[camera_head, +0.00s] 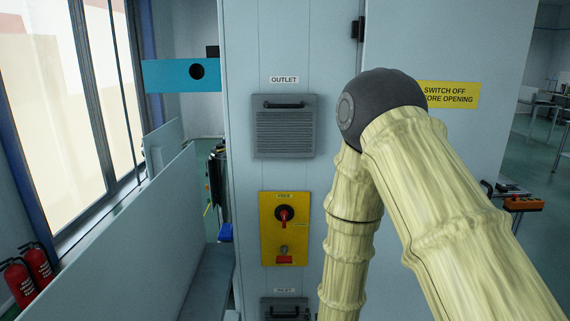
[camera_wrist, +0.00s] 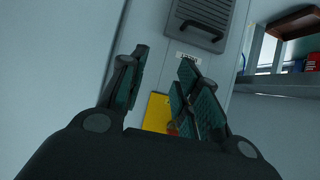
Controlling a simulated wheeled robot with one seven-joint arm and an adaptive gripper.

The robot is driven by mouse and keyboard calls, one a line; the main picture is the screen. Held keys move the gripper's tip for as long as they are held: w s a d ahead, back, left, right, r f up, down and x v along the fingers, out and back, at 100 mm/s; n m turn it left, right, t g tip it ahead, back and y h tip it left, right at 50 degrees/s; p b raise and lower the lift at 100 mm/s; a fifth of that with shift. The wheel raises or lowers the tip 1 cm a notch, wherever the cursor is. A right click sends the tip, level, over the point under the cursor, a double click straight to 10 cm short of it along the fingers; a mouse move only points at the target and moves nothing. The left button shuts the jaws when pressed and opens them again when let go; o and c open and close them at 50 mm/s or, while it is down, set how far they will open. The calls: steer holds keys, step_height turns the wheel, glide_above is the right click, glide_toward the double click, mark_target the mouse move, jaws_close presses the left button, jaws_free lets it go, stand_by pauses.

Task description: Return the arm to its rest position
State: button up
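My gripper (camera_wrist: 164,62) shows only in the wrist view, its dark fingers spread apart with nothing seen between them. It faces the pale cabinet front. Beyond the fingers is a yellow switch plate (camera_wrist: 157,112), partly hidden by the right finger and the gripper body. In the head view, my arm (camera_head: 450,215) in its cream sleeve rises from the lower right, bends at a dark elbow joint (camera_head: 382,105), and runs down out of the frame. The yellow plate (camera_head: 264,240) carries a black-and-red rotary switch (camera_head: 285,215) and a red part (camera_head: 284,259) below it.
The cabinet (camera_head: 335,60) has a grey outlet vent (camera_head: 284,135) above the plate and another vent (camera_head: 284,310) below. My elbow partly covers a yellow warning sign (camera_head: 455,95). A low pale partition (camera_head: 130,240) and red extinguishers (camera_head: 38,266) stand left. An orange item (camera_head: 523,203) is at right.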

steer(key=s+d+f+g, duration=0.3)
steer(key=s+d+f, duration=0.1)
steer(key=s+f, duration=0.45)
steer(key=s+d+f+g, duration=0.3)
steer(key=s+d+f, duration=0.1)
steer(key=s+f, duration=0.45)
steer(key=s+d+f+g, duration=0.3)
steer(key=s, duration=0.7)
steer(key=s+d+f+g, duration=0.2)
steer(key=s+f, duration=0.1)
steer(key=s, duration=0.7)
steer(key=shift+d+m+g, duration=0.3)
steer(key=shift+d+g, duration=0.1)
steer(key=shift+f, duration=0.1)
